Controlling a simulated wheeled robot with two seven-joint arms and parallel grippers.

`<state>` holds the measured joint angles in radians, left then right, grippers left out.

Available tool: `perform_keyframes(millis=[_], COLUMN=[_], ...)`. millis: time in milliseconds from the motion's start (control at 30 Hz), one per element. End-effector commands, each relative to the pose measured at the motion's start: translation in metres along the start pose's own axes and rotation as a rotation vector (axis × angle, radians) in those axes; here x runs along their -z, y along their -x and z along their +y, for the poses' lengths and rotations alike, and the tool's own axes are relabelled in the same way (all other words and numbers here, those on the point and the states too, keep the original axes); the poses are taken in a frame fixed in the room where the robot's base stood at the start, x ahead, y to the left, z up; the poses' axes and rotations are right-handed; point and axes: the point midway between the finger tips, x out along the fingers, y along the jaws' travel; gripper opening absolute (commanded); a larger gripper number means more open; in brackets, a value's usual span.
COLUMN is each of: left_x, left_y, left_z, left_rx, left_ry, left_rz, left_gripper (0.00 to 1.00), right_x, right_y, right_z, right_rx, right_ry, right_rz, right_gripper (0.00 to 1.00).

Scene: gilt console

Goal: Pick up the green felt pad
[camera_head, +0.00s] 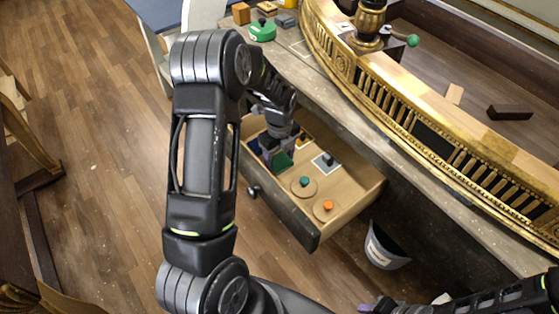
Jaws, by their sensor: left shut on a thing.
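The green felt pad (283,161) shows in the head view as a small dark green patch inside the open drawer, at its back left part. My left gripper (270,152) reaches down into the drawer from above and is shut on the green pad. The gripper and wrist hide part of the pad, and I cannot tell whether it is clear of the drawer floor. My right arm comes in at the bottom right corner; its gripper (374,307) is cut by the lower edge, and its jaws are not clear.
The open drawer (352,196) also holds round wooden discs with a teal knob (304,181) and an orange knob (327,205), and a pale square with a dark knob (327,160). A grey bin (386,248) stands below. The gilt railing (420,120) edges the console above.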

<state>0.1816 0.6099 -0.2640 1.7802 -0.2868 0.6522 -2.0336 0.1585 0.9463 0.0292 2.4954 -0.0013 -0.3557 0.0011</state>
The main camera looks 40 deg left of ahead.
Motion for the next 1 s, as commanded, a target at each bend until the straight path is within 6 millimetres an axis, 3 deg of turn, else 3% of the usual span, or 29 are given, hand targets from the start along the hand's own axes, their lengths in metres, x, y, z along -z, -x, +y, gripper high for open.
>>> perform_keyframes(millis=[500, 1000], left_x=[0.000, 0.000], left_y=[0.086, 0.092], left_z=[0.000, 0.000], left_rx=[0.002, 0.000], left_ry=[0.000, -0.001], left_rz=[-0.001, 0.000], left_gripper=[0.24, 0.24], right_x=[0.000, 0.000], right_y=[-0.007, -0.007], right_z=[0.003, 0.003], right_rx=[0.000, 0.000], right_ry=[0.000, 0.000], right_rz=[0.000, 0.001], right_gripper=[0.36, 0.36])
